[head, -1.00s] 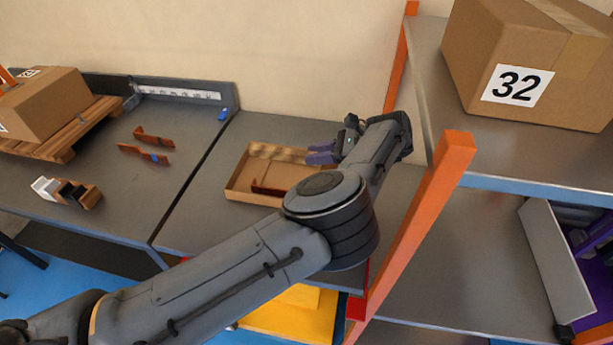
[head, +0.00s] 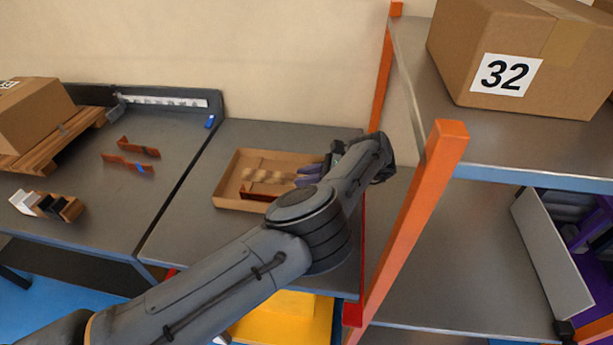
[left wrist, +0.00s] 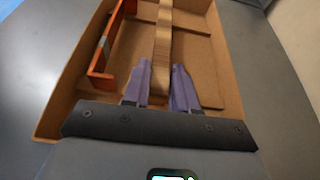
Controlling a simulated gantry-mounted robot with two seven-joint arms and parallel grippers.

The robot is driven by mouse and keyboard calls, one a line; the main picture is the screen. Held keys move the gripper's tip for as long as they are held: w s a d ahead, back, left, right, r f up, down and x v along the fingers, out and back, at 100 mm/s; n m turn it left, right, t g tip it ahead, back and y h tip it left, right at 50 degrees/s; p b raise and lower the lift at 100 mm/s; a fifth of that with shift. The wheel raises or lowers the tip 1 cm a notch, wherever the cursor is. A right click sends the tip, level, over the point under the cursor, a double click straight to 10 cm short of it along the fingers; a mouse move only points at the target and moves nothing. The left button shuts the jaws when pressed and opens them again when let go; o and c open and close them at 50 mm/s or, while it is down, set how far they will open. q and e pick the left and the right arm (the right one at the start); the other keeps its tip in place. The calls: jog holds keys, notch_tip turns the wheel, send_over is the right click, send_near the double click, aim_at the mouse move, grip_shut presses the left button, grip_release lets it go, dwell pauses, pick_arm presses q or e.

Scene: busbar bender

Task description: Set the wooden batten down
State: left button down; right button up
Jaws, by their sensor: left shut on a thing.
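The wooden batten (head: 264,176) is a pale, banded strip, level inside the open cardboard tray (head: 228,202). My left gripper (head: 308,174) reaches over the tray's right side, its purple fingers shut on the batten's right end. In the left wrist view the batten (left wrist: 162,45) runs away from between the two fingertips (left wrist: 160,82), above the tray floor. I cannot tell whether it touches the floor. A copper-orange bent bar (left wrist: 108,50) lies beside it along the tray's left side. My right gripper is not in view.
On the left table, two bent copper bars (head: 128,163) and a small block holder (head: 46,204) lie near a carton on a pallet (head: 50,140). An orange shelf post (head: 415,220) stands close right of my arm. Carton 32 (head: 510,60) sits on the upper shelf.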

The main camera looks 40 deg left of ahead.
pick_arm(q)
jog(key=c, duration=0.9)
grip_release()
jog(key=shift+f, duration=0.15)
jog(key=shift+r, duration=0.25)
jog(key=v, duration=0.5)
jog(key=shift+d, duration=0.2)
jog(key=shift+v, duration=1.05)
